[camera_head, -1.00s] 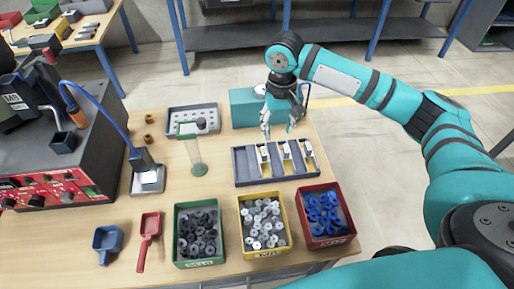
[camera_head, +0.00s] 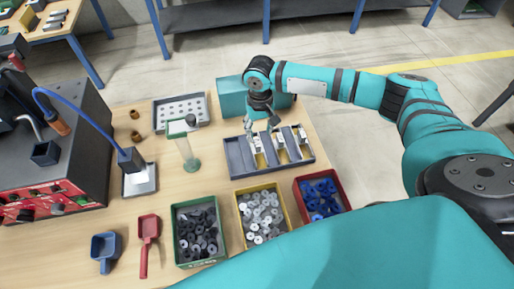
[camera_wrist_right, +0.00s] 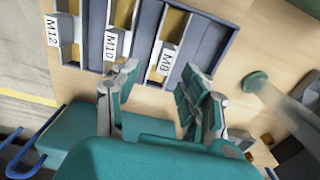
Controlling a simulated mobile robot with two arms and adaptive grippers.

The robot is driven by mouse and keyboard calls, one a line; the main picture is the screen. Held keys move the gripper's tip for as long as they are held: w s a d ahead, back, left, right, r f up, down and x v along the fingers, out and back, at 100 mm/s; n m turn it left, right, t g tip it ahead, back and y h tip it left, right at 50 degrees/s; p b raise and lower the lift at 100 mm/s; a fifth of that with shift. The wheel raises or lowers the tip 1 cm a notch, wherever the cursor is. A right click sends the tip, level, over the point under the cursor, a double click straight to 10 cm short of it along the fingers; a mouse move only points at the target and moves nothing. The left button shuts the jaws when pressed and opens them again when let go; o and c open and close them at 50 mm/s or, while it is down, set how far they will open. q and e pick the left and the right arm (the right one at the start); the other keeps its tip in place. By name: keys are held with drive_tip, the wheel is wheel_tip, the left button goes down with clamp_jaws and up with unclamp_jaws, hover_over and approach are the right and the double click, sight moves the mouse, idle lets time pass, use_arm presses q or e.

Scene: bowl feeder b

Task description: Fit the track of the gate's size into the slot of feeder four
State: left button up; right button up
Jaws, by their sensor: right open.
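A grey divided tray (camera_head: 236,161) on the bench holds three tracks with white labels. In the right wrist view they read M8 (camera_wrist_right: 167,60), M10 (camera_wrist_right: 112,44) and M12 (camera_wrist_right: 53,30). The M8 track (camera_head: 256,146) is leftmost in the head view, beside the M10 track (camera_head: 279,144). My right gripper (camera_head: 263,127) is open and empty above the left part of the tray. In the right wrist view its fingers (camera_wrist_right: 158,84) are apart, just short of the M8 track's labelled end. The feeder machine (camera_head: 50,150) stands at left; its slot and gate size cannot be made out. My left gripper is out of view.
Green (camera_head: 178,225), yellow (camera_head: 240,215) and red (camera_head: 305,206) bins stand in front. Two scoops lie at front left.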

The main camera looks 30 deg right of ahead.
sight(257, 142)
drive_tip(key=shift+s+a+f+p, duration=0.15)
drive_tip(key=shift+f+p, duration=0.15)
drive_tip(key=shift+f, duration=0.6)
drive_tip(key=f, duration=0.3)
drive_tip(key=shift+a+f+p, duration=0.25)
drive_tip(key=shift+f+p, duration=0.05)
drive_tip(key=shift+p, duration=0.05)
drive_tip(key=shift+f, duration=0.3)
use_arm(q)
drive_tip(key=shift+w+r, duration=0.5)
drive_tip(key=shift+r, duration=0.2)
use_arm(e)
drive_tip(key=shift+c, duration=0.4)
clamp_jaws()
